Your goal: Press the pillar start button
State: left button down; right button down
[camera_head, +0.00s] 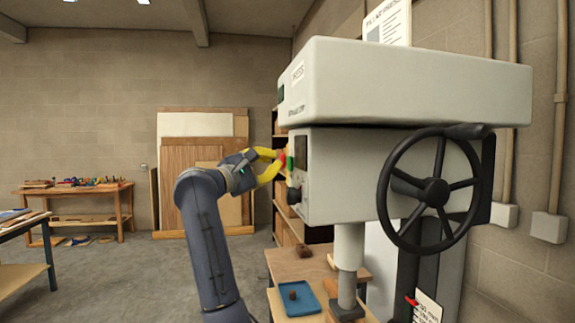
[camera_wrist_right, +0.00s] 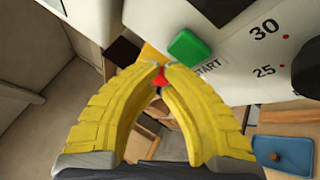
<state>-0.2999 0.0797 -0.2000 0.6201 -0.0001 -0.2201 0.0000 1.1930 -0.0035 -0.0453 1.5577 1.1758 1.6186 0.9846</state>
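The green start button (camera_wrist_right: 190,46) stands out from the pale machine face in the right wrist view, with the word START printed beside it. My left gripper is out of view.
A large black handwheel (camera_head: 432,190) is on the machine's right. A blue tray (camera_head: 303,301) with a small brown piece sits on the wooden table below. A shelf stands behind the machine, and a workbench (camera_head: 75,192) is far left. Open floor lies between.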

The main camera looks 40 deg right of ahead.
jog(key=shift+s+d, duration=0.1)
jog(key=shift+d, duration=0.05)
dwell(1.5)
jog(key=shift+s+d, duration=0.1)
jog(key=shift+d, duration=0.2)
jog(key=shift+s+d, duration=0.25)
jog(key=shift+d, duration=0.2)
dwell(1.0)
jog(key=shift+w+a, duration=0.15)
jog(key=shift+a, duration=0.05)
dwell(0.3)
jog(key=shift+w+a, duration=0.25)
jog(key=shift+a, duration=0.4)
jog(key=shift+w+a, duration=0.35)
jog(key=shift+a, duration=0.4)
jog(key=shift+w+a, duration=0.35)
jog(key=shift+a, duration=0.45)
jog(key=shift+w+a, duration=0.35)
jog(key=shift+a, duration=0.4)
